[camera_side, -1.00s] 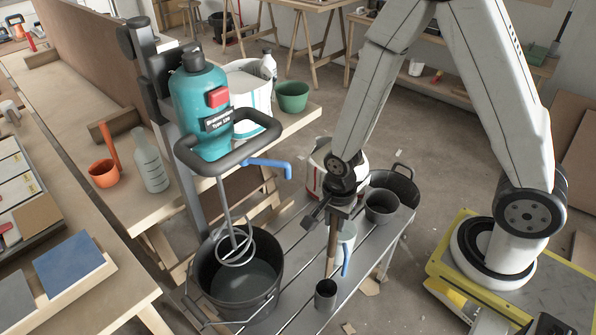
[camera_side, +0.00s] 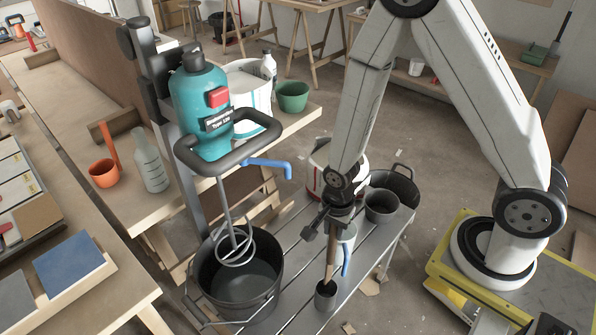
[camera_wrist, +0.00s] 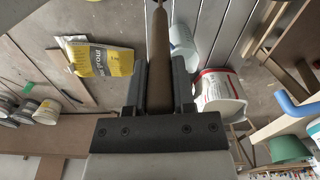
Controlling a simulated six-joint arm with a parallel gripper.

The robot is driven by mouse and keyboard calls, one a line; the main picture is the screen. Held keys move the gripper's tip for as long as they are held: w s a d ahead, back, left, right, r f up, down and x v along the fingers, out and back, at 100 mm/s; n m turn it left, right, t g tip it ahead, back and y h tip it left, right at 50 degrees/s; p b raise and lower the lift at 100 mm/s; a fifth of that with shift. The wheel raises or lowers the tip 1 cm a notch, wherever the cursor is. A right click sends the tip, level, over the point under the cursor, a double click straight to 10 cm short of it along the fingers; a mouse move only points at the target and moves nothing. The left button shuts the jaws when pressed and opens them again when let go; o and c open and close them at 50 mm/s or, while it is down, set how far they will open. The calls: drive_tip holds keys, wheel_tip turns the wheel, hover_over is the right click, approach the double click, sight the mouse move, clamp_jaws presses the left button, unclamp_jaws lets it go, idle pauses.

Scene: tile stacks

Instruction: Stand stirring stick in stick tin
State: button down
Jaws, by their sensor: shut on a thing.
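The stirring stick (camera_side: 331,256) is a brown wooden stick, held nearly upright by my gripper (camera_side: 338,222). My gripper is shut on its upper part. In the wrist view the stick (camera_wrist: 160,60) runs between the two dark fingers of my gripper (camera_wrist: 160,85). The stick tin (camera_side: 325,297) is a small dark grey cup on the slatted metal bench. The stick's lower end meets the tin's mouth in the side view and appears to be just inside it. The tip itself is hidden, so its depth cannot be told.
A large black bucket (camera_side: 240,305) stands left of the tin, under the teal mixer (camera_side: 203,105). A light mug with a blue handle (camera_side: 346,240) is close behind the stick. A dark grey pot (camera_side: 381,206) and a white-and-red bucket (camera_side: 318,160) stand farther back.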

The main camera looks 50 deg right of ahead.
sight(331, 253)
drive_tip(key=shift+f, duration=4.9)
drive_tip(key=shift+c, duration=1.9)
unclamp_jaws()
drive_tip(key=shift+r, duration=0.1)
drive_tip(key=shift+r, duration=3.8)
